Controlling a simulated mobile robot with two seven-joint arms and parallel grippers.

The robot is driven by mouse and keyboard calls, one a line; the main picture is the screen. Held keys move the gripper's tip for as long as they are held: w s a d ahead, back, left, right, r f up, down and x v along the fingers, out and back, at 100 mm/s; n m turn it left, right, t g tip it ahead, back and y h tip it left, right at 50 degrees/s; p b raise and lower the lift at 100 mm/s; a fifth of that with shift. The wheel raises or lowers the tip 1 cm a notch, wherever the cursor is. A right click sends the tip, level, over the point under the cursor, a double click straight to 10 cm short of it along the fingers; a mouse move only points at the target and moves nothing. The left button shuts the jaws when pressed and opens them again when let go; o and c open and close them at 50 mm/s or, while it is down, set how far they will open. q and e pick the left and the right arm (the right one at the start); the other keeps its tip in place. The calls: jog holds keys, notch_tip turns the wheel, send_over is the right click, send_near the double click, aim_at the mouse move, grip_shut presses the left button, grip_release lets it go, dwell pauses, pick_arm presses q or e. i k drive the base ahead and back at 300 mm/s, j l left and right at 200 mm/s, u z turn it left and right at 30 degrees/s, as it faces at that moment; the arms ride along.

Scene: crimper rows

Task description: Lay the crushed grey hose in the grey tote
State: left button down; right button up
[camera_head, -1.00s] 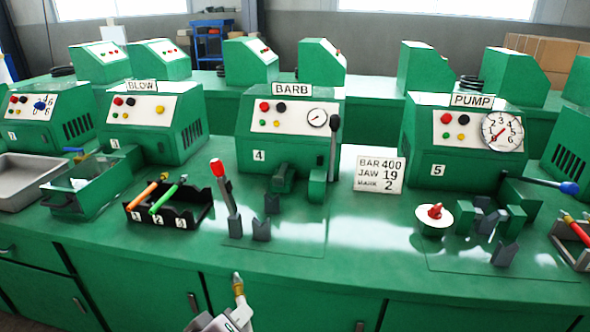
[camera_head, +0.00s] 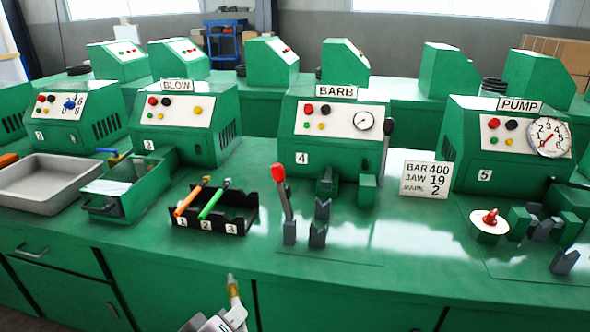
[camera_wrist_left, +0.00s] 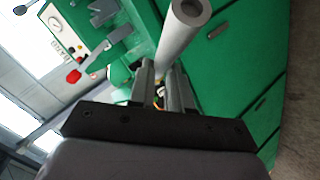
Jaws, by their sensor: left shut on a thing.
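My left gripper (camera_head: 212,322) shows at the bottom edge of the head view, in front of the bench. It is shut on a grey hose (camera_head: 236,312), whose upper end has a yellow band and a metal tip. In the left wrist view the same hose (camera_wrist_left: 181,42) stands out between the fingers (camera_wrist_left: 163,92) with its round open end towards the camera. I cannot make out the crush on it. The grey tote (camera_head: 40,206) is a shallow, empty-looking tray on the bench at far left, well away from the gripper. My right gripper is not in view.
A green bin (camera_head: 103,211) stands right of the tote. A black rack (camera_head: 238,222) holds an orange and a green hose. The BARB machine (camera_head: 330,150) has a red-tipped lever (camera_head: 279,173) and grey posts in front.

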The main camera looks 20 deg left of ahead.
aim_at(41, 187)
jog(key=j, duration=0.7)
jog(key=j+u, duration=0.15)
jog(key=j, duration=0.5)
jog(key=i+j, duration=0.1)
jog(key=j, duration=0.6)
jog(key=j+u, duration=0.15)
jog(key=j, duration=0.5)
jog(key=i, duration=0.05)
